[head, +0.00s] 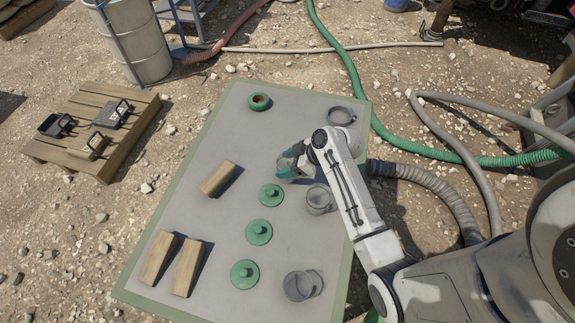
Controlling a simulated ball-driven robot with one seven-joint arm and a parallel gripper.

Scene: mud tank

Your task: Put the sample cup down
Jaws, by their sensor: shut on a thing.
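My gripper (291,164) is over the middle right of the grey table, at the end of my white arm. It is shut on the sample cup, which is small and mostly hidden by the gripper and wrist. I cannot tell whether the cup touches the table. A round clear grey dish-like thing (341,116) is at the back right.
The table (215,140) has a green border. Green lids (270,195) (259,232) (244,274) lie in a row. A green ring-shaped pot (260,102) stands at the back. Wooden blocks (218,178) (158,257) (187,267) lie left. The back middle is clear. Hoses (350,70) run behind.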

